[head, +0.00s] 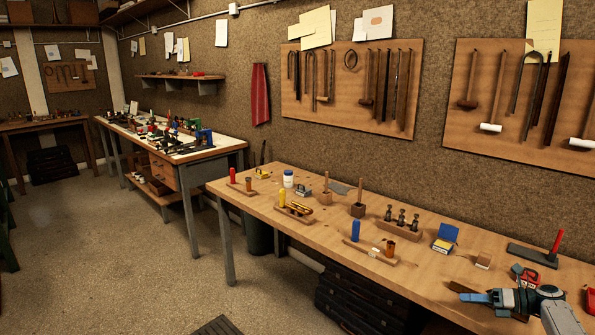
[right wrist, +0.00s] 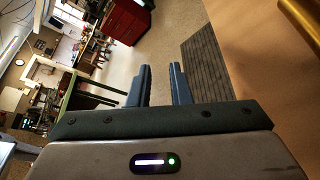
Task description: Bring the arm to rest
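My right gripper (head: 468,297) is at the lower right of the head view, over the front part of the wooden workbench (head: 330,222), pointing left. In the right wrist view its two blue-grey fingers (right wrist: 160,72) stand apart with nothing between them, so it is open and empty. Beyond the fingers the right wrist view shows the floor, with the bench edge to the right. My left gripper is not in view.
Blue and brown pieces stand in holders farther left. A brass-coloured part (right wrist: 300,20) shows at the wrist view's top right. A grey mat (right wrist: 213,75) lies on the floor.

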